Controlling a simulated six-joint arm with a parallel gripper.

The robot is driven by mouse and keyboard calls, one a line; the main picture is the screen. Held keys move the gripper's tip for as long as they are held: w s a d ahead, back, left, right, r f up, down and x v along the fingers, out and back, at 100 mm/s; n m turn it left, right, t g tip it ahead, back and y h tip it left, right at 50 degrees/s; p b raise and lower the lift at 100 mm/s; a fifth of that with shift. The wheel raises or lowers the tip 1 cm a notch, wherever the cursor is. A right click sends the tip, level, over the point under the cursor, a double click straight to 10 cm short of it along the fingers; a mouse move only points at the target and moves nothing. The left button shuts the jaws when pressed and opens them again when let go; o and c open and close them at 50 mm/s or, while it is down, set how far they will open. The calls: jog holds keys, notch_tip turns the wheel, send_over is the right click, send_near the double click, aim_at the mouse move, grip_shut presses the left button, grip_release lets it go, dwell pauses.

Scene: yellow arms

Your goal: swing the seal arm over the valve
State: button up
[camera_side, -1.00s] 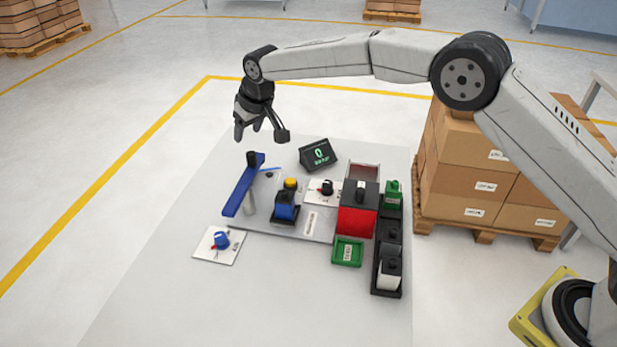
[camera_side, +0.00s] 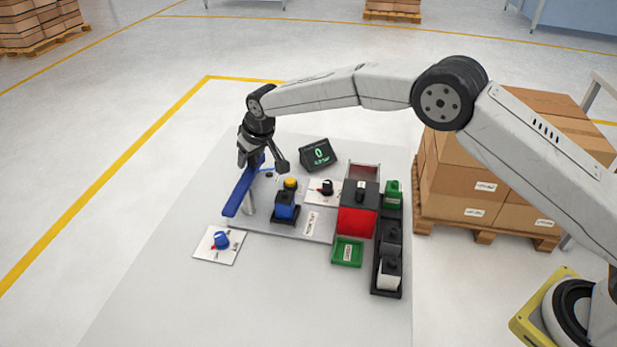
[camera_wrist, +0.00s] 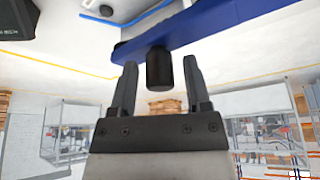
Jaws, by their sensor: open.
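The seal arm (camera_side: 240,193) is a long blue bar on a grey post (camera_side: 249,205) at the left of the work plate. In the wrist view the blue bar (camera_wrist: 215,25) crosses the top, with a black knob (camera_wrist: 159,68) sticking out from its end. My gripper (camera_side: 262,162) is at the bar's far end. In the wrist view my gripper (camera_wrist: 160,78) is open, with one finger on each side of the knob and gaps between. In the side view my gripper hides the knob. I cannot tell which part is the valve.
A blue block with a yellow top (camera_side: 287,201) stands right of the bar. A black display (camera_side: 320,154) stands behind. A white card with a blue knob (camera_side: 219,243) lies in front. A red block (camera_side: 357,220), a green tray (camera_side: 347,252) and a black rack (camera_side: 387,271) are to the right.

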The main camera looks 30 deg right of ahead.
jog(key=c, duration=0.6)
jog(key=shift+c, duration=0.2)
jog(key=shift+s+d, duration=0.15)
jog(key=shift+s, duration=0.05)
jog(key=shift+s+d, duration=0.25)
jog(key=shift+s, duration=0.05)
jog(key=shift+s+d, duration=0.1)
jog(key=shift+s, duration=0.05)
jog(key=shift+s+d+r, duration=0.1)
jog(key=shift+s+d, duration=0.1)
jog(key=shift+s, duration=0.25)
dwell(0.4)
